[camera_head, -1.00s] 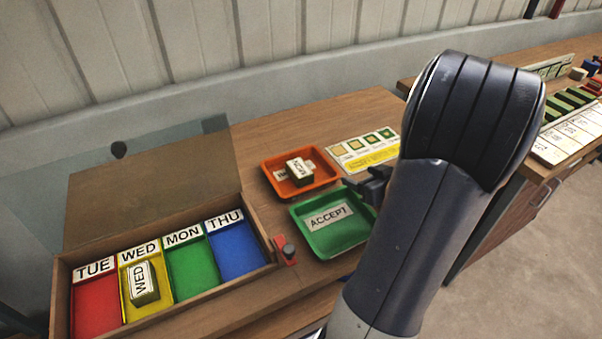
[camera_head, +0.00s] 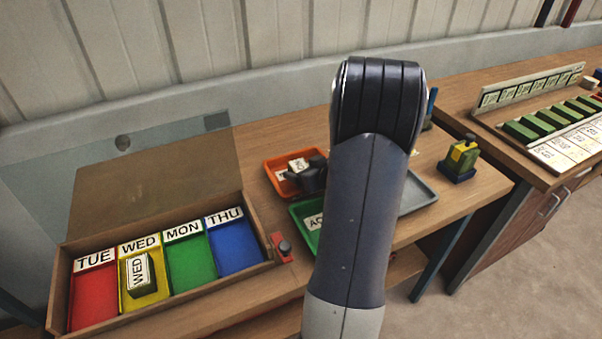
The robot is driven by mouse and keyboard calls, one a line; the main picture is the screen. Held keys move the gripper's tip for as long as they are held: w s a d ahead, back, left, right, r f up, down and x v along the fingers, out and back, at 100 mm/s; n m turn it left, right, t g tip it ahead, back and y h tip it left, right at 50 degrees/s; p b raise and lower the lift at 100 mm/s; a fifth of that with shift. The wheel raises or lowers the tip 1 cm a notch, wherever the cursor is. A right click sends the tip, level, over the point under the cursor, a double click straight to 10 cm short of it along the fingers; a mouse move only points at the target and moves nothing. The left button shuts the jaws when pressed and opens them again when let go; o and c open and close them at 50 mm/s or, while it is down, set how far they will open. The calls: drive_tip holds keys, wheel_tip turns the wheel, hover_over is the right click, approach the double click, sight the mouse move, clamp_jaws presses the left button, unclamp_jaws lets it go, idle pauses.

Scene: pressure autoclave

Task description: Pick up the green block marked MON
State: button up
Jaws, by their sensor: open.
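The orange tray (camera_head: 318,155) stands on the bench behind the green tray. A white lettered face (camera_head: 298,164) shows in it; I cannot tell whether this is the MON block's top or the tray's own label. The green sides of the block are hidden. My gripper (camera_head: 312,180) is dark and open, over the orange tray, covering much of its inside. I cannot tell its height above the block or whether it touches it.
The sorting box has TUE, WED, MON and THU compartments; the green MON one (camera_head: 190,262) is empty. A WED block (camera_head: 140,275) lies in the yellow one. The green tray (camera_head: 303,212) and grey tray (camera_head: 415,192) are partly behind my arm. A yellow-and-blue device (camera_head: 460,160) stands right.

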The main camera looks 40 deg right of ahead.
drive_tip(key=shift+c, duration=0.3)
drive_tip(key=c, duration=1.1)
drive_tip(key=shift+c, duration=0.2)
